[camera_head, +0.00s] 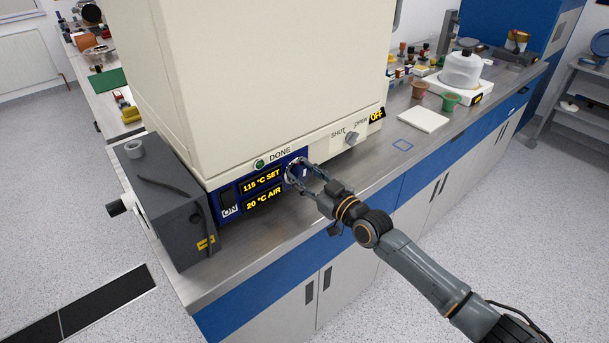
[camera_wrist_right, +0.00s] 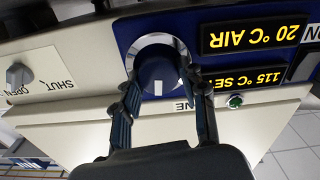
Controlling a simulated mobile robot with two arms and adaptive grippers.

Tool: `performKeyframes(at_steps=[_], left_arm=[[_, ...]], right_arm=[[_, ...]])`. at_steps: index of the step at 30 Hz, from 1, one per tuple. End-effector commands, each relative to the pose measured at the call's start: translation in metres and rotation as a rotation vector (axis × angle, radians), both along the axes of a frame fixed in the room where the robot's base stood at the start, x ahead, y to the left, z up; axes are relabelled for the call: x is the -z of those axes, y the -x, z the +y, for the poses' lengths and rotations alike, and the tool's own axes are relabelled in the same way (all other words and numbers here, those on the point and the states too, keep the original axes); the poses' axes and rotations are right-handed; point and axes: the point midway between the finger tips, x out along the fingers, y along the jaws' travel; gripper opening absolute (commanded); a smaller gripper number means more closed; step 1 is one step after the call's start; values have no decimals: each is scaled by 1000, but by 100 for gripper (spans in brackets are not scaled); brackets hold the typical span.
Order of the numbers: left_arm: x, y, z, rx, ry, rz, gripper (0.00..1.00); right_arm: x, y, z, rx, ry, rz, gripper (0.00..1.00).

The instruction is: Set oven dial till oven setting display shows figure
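The oven (camera_head: 265,75) is a large cream box on the bench. Its blue panel holds the oven setting display (camera_head: 261,181), which reads 115 °C SET, above a second display (camera_head: 263,198) reading 20 °C AIR. The oven dial (camera_wrist_right: 158,77) is a round blue knob with a white mark and a pale ring, upside down in the right wrist view. My right gripper (camera_head: 304,175) is at the dial in the head view, with its fingers (camera_wrist_right: 160,80) on either side of the knob. I cannot tell whether they touch it. My left gripper is not in view.
A SHUT/OPEN knob (camera_head: 351,138) and an OFF display (camera_head: 377,115) sit right of the dial. A dark grey box (camera_head: 170,205) stands left of the oven. A white plate (camera_head: 423,119) and small pots (camera_head: 450,101) are on the bench. The bench front edge is clear.

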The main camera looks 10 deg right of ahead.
Motion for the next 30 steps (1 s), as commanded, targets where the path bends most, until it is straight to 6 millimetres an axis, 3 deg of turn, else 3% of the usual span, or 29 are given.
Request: performKeyframes(at_steps=[1, 4, 16, 25, 26, 29, 30], left_arm=[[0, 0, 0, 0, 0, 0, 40], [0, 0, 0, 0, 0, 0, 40], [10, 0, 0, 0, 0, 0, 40], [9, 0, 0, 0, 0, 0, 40], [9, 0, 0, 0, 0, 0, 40], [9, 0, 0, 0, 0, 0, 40], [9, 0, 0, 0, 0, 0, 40]], right_arm=[[0, 0, 0, 0, 0, 0, 25], [0, 0, 0, 0, 0, 0, 8], [1, 0, -1, 1, -217, 125, 8], [0, 0, -2, 1, -235, 135, 8], [0, 0, -2, 1, -235, 135, 41], [0, -1, -2, 1, -234, 135, 62], [0, -1, -2, 1, -234, 135, 62]])
